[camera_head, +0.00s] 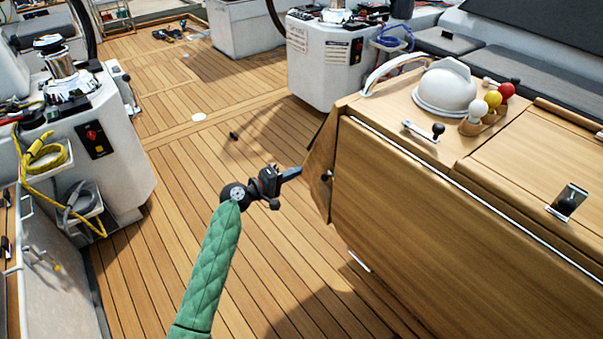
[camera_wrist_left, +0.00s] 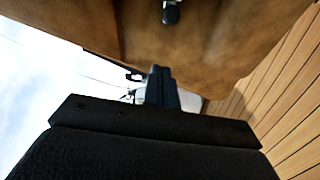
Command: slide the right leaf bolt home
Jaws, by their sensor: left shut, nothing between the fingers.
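A bolt with a dark knob (camera_head: 326,176) sits on the near end of the wooden cockpit table (camera_head: 430,215). In the left wrist view a dark knob with a bright metal part (camera_wrist_left: 171,12) shows on the wood at the top edge. I cannot tell from these frames whether it is the right leaf bolt. My left gripper (camera_head: 291,173) is shut and empty, its fingertips pointing at the table end, a little left of the knob and apart from it. Its closed fingers (camera_wrist_left: 160,88) also show in the left wrist view. My right gripper is not in view.
On the tabletop are a metal bar with a black knob (camera_head: 438,129), a white dome (camera_head: 446,88), several coloured balls and a metal latch (camera_head: 567,202). A winch pedestal (camera_head: 85,135) with yellow rope stands at left. The teak floor (camera_head: 130,240) between is mostly clear.

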